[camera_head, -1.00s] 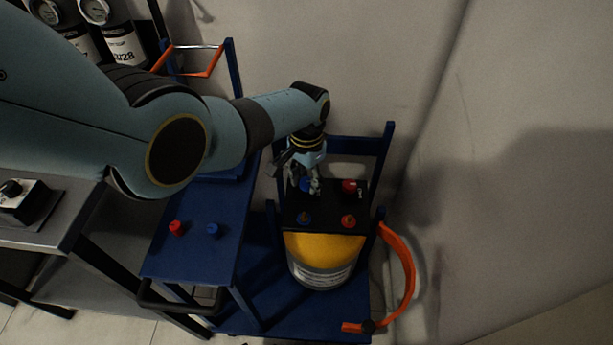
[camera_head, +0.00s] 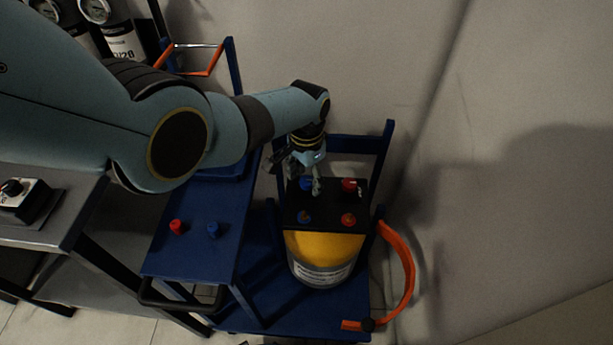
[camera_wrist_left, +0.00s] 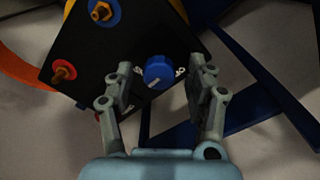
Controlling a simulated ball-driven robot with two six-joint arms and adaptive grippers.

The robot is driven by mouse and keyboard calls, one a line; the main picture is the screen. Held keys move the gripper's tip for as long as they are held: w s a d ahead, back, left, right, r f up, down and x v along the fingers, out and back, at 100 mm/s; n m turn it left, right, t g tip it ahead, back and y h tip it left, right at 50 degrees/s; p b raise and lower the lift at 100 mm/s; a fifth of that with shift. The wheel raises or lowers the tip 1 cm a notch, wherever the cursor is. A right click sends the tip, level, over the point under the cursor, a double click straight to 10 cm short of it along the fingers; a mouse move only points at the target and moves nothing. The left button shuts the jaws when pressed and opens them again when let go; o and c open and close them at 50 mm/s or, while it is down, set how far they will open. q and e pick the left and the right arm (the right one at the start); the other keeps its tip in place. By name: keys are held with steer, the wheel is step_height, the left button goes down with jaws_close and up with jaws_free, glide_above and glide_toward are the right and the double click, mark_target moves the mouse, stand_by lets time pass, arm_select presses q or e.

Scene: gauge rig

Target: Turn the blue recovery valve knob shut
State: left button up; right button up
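The blue valve knob (camera_wrist_left: 158,70) is round with a white pointer line and stands on the black panel (camera_wrist_left: 95,52). In the head view the knob (camera_head: 305,184) is on the far left of the panel (camera_head: 328,208), partly covered by my gripper. My left gripper (camera_head: 304,174) hangs over it, pointing down. In the left wrist view the fingers of the gripper (camera_wrist_left: 162,80) are open. The knob shows between and slightly beyond the fingertips, with a gap on each side. I cannot tell its height above the knob. My right gripper is in neither view.
A red knob (camera_head: 349,186) sits right of the blue one. Two brass fittings, on a blue ring (camera_head: 304,218) and a red ring (camera_head: 348,220), are nearer. The panel tops a yellow-shouldered cylinder (camera_head: 323,250). A blue cart shelf (camera_head: 195,255) and orange strap (camera_head: 405,265) flank it.

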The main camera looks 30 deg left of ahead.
mark_target(306, 180)
arm_select(q)
steer(key=shift+r, duration=0.1)
step_height(306, 180, up, 12)
stand_by(0.7)
stand_by(0.4)
